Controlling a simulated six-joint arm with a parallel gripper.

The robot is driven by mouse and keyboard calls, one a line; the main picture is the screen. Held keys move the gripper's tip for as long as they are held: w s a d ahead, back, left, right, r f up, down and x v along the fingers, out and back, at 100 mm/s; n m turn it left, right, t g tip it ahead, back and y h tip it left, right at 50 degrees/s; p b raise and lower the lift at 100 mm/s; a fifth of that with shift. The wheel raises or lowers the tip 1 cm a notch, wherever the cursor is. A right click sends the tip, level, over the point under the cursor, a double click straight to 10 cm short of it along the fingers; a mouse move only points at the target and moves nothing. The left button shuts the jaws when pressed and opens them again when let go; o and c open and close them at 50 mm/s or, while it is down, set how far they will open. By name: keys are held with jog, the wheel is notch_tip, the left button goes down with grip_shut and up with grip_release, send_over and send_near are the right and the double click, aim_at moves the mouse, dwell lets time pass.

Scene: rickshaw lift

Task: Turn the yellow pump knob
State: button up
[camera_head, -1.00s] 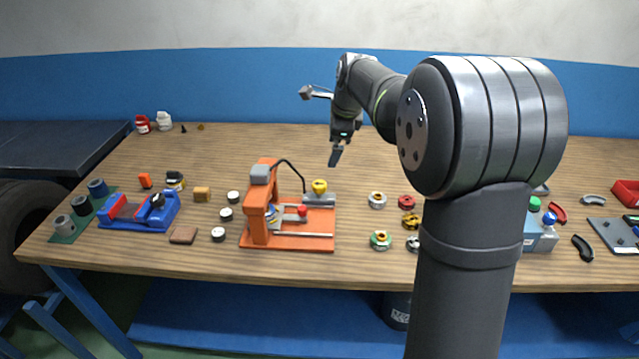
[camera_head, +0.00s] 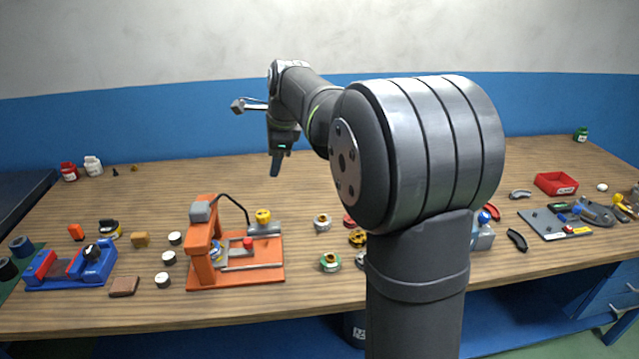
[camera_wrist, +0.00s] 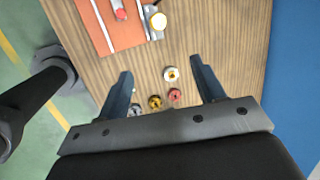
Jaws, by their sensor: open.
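The yellow pump knob (camera_head: 263,215) sits on top of a grey pump body (camera_head: 265,229) at the back right of an orange press stand (camera_head: 203,250).
Several small spools (camera_head: 322,222) lie right of the press. White-topped discs (camera_head: 169,258) and a blue vise-like tool (camera_head: 72,267) stand to its left. A red bin (camera_head: 556,184) is at the far right. The back of the table is mostly clear.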

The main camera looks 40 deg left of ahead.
jog(key=f+n, duration=0.1)
jog(key=n+g+y, duration=0.7)
jog(key=n+g, duration=0.1)
jog(key=n, duration=2.3)
send_near(263, 214)
jog(key=x, duration=1)
jog(key=shift+a, duration=0.2)
jog(key=shift+y, duration=0.3)
jog(key=c, duration=1)
